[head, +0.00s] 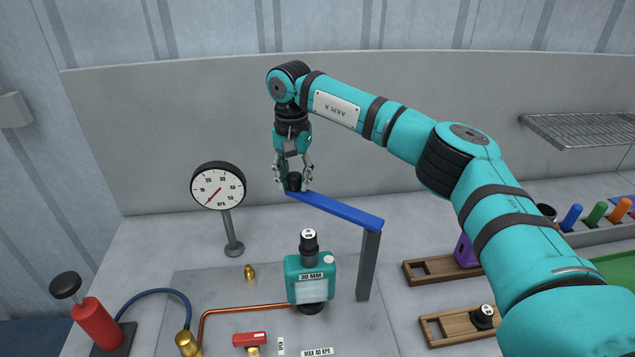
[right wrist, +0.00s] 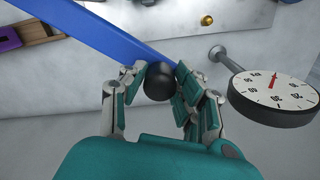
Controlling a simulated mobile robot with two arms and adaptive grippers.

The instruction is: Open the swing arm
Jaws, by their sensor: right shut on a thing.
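The swing arm is a blue bar (head: 337,208) on top of a dark grey post (head: 368,265). It points from the post toward the back left, with a black knob (head: 294,182) at its free end. My right gripper (head: 293,185) is shut on the black knob from above. In the right wrist view the blue bar (right wrist: 105,32) runs up to the left, and the knob (right wrist: 158,82) sits between the fingers of my right gripper (right wrist: 160,85). My left gripper is not in view.
A pressure gauge (head: 218,187) on a stand is left of the bar's free end. A teal muffler (head: 310,278) marked 30 MM stands left of the post. A red hand pump (head: 97,322), copper pipe (head: 245,307) and wooden trays (head: 440,268) are around it. The back wall panel is close behind.

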